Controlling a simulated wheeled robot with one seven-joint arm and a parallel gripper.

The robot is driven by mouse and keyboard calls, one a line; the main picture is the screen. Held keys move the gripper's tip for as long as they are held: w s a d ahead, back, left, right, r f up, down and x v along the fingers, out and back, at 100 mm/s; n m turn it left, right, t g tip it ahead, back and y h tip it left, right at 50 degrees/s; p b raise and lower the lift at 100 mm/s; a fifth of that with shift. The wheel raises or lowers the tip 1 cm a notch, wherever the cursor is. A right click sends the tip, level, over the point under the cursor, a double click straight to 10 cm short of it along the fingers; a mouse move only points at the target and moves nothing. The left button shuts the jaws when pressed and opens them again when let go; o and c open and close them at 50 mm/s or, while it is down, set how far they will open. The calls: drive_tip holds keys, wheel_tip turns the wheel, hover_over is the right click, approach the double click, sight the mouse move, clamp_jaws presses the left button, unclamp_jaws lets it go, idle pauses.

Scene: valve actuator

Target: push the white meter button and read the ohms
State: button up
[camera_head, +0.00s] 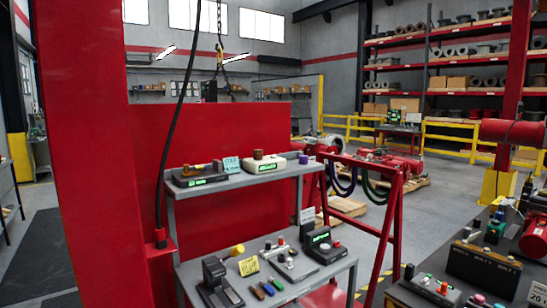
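A white box with a green lit display (264,166) sits on the upper shelf of the grey stand, with a brown knob on top. A dark device with a green lit display (203,180) sits to its left on the same shelf. A black box with a green display (320,239) stands at the right of the lower shelf, with small red and pale buttons near its front. The digits on all these displays are too small to read, and I cannot tell which button is the meter's white one. My gripper is not in view.
The lower shelf (307,276) also holds a black upright device (216,284), a yellow note (249,266) and several small coloured pieces. A red post (95,150) stands close on the left. A dark bench with boxes (484,266) is at the right. Floor shows between stand and bench.

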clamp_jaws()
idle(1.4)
